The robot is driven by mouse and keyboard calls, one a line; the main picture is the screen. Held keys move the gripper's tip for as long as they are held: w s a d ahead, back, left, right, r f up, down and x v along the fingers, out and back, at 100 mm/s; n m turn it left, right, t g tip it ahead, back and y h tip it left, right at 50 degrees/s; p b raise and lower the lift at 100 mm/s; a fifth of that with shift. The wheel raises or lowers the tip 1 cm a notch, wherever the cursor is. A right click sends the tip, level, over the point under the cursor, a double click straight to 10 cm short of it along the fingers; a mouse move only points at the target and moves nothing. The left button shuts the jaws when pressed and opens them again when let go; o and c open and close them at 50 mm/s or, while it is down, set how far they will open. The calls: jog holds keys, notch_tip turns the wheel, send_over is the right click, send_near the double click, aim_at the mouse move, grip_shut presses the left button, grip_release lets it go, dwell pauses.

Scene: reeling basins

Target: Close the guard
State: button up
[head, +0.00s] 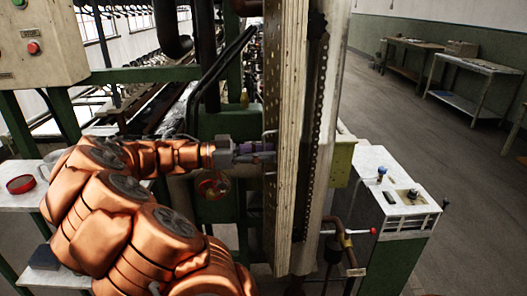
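A tall, narrow cream panel (287,120), which I take to be the guard, stands upright in the middle of the head view. It is seen nearly edge-on, so I cannot tell how far it stands open. A small grey bracket-like handle (268,136) sits on its left side. My copper-coloured arm reaches in from the lower left. My gripper (266,152) is at the panel's left side, level with the handle and just at it. Its fingertips are small and partly hidden against the panel, so I cannot tell whether they grip the handle.
A white-topped green cabinet (400,190) with knobs stands right of the panel. A control box (38,45) with a red button is at upper left. A red round dish (21,184) lies on a white shelf at left. Workbenches (475,65) stand far right; the floor between is clear.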

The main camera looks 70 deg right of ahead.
grip_shut()
dwell(0.7)
